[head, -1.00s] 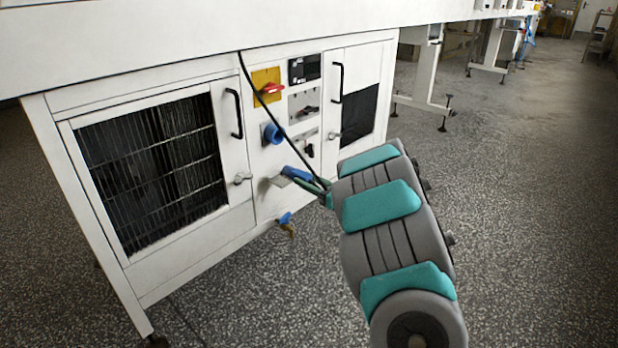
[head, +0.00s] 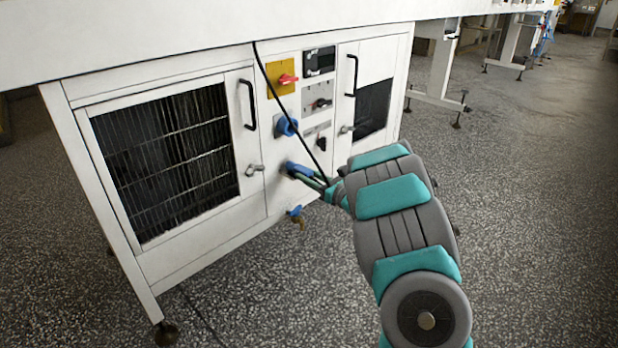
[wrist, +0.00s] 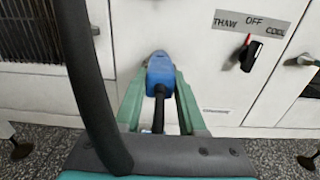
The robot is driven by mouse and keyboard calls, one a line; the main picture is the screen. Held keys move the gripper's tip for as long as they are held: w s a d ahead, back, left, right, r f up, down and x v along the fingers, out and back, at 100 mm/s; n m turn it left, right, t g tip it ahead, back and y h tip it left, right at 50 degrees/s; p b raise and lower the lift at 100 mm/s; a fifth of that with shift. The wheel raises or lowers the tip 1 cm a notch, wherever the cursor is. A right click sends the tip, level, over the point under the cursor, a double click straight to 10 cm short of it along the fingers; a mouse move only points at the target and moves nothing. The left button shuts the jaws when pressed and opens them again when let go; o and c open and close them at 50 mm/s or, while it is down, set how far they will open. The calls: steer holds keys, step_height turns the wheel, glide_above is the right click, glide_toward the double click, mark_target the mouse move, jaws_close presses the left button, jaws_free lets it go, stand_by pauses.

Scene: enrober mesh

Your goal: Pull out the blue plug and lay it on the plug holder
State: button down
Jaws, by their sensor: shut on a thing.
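My gripper (head: 309,176) is shut on the blue plug (head: 298,168), low in front of the white cabinet's control panel. In the wrist view the blue plug (wrist: 160,72) sits between the two green fingers, with a black cable leaving its near end. The blue socket (head: 287,126) is on the panel above, apart from the plug. A small grey piece (wrist: 157,54), perhaps the plug holder, shows at the plug's far end. The plug mostly hides it, so I cannot tell whether they touch.
A black cable (head: 283,95) hangs from the cabinet top down to my gripper. A blue-handled tap (head: 296,213) sticks out below. A yellow plate with a red switch (head: 286,79), a black knob (head: 321,143) and door handles (head: 250,105) are nearby.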

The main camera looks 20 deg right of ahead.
steer(key=shift+c, duration=2)
jaws_free()
steer(key=shift+s, duration=0.1)
steer(key=v, duration=0.7)
steer(key=shift+s+d, duration=0.15)
steer(key=shift+s, duration=0.15)
